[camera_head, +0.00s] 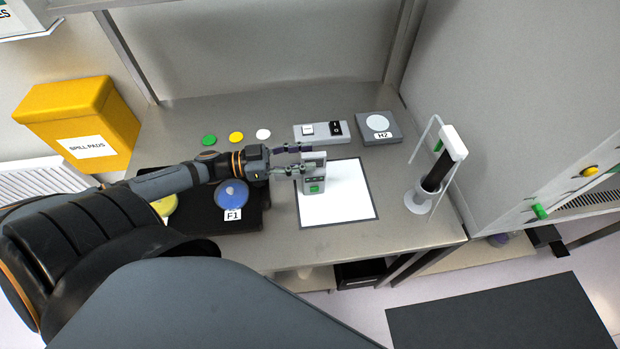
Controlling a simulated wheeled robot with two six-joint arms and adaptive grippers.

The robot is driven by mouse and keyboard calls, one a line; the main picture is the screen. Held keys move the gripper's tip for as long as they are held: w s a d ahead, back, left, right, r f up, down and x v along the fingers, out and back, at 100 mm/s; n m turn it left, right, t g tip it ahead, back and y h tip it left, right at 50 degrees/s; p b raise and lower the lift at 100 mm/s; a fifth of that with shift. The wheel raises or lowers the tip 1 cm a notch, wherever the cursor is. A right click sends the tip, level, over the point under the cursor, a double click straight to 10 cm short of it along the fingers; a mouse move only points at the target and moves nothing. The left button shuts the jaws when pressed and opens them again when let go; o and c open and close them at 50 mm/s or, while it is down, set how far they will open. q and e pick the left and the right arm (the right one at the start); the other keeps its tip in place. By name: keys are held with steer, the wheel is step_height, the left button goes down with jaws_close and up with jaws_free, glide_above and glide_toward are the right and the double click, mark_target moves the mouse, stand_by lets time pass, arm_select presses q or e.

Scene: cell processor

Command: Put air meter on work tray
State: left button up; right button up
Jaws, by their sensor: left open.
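The air meter (314,184), a small grey upright device with a green button, stands over the left part of the work tray, a white rectangle with a dark border (350,199). I take this device to be the air meter from its look. My left gripper (303,160) reaches in from the left with its fingers at the meter's upper left side. Its jaws are open, one finger at the meter's top edge and one beside its left face. I cannot tell whether they touch it. My right gripper is not in view.
A dark tray with a dish labelled F1 (232,193) lies under my left arm. Green, yellow and white discs (236,137), a switch box (321,132) and a plate labelled H2 (378,127) are at the back. A white stand (436,171) is at the right.

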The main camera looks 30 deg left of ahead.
arm_select(q)
steer(key=shift+w+d+f, duration=0.2)
steer(key=shift+w+d, duration=0.2)
steer(key=shift+d, duration=0.2)
steer(key=shift+w+d+r, duration=0.15)
steer(key=shift+d+r, duration=0.1)
steer(key=shift+d, duration=0.1)
steer(key=shift+a, duration=0.1)
jaws_close()
